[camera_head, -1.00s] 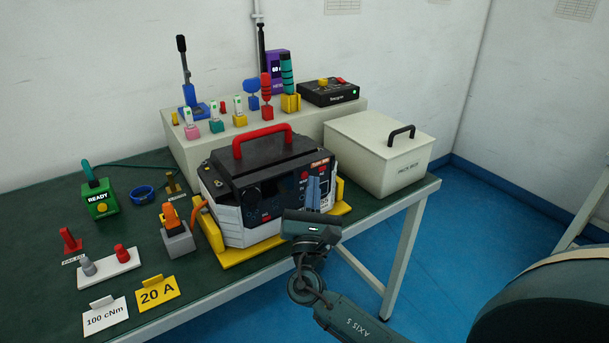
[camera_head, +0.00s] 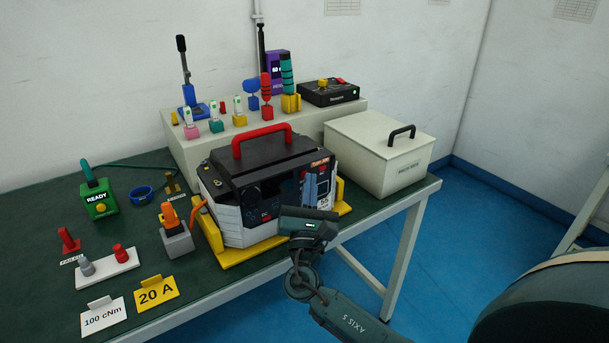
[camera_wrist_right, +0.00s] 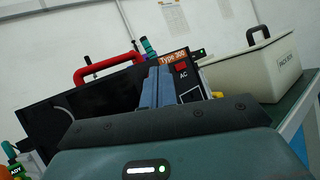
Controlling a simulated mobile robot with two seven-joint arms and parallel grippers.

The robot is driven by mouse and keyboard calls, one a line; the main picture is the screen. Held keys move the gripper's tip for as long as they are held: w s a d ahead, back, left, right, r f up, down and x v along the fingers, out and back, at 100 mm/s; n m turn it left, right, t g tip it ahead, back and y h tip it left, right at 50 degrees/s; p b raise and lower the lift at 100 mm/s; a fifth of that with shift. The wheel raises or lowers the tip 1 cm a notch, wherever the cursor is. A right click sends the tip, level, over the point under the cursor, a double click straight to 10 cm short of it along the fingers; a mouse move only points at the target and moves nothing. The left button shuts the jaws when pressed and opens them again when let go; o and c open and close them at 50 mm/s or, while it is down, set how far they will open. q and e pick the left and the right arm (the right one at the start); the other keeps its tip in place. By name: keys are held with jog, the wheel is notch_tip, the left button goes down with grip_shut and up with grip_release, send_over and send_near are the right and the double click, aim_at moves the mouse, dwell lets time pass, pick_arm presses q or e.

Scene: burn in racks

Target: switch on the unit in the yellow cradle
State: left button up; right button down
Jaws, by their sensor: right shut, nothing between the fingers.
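The unit (camera_head: 262,170) is a dark box with white sides and a red top handle (camera_head: 262,140). It sits in the yellow cradle (camera_head: 228,255) near the table's front edge. Its front panel carries an orange "Type 300" label, which also shows in the right wrist view (camera_wrist_right: 173,57), beside an "AC" marking. My right gripper (camera_head: 321,172) is in front of the panel's right part, its blue-grey fingers together and empty. The fingers (camera_wrist_right: 158,75) hide part of the panel, and I cannot tell whether they touch it. My left gripper is out of view.
A lidded cream box (camera_head: 370,160) stands right of the unit. A raised shelf (camera_head: 185,150) behind holds several coloured tools and a black device (camera_head: 331,92). Left are a green READY box (camera_head: 97,200), a grey block with an orange lever (camera_head: 177,242) and a yellow 20 A card (camera_head: 157,293).

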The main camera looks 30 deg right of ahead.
dwell(0.3)
jog(key=shift+s+d, duration=0.1)
jog(key=shift+s, duration=0.45)
jog(key=s+p, duration=0.1)
jog(key=s, duration=0.5)
jog(key=shift+d, duration=0.2)
dwell(0.5)
jog(key=s+p, duration=0.1)
jog(key=s, duration=0.7)
jog(key=shift+d, duration=0.3)
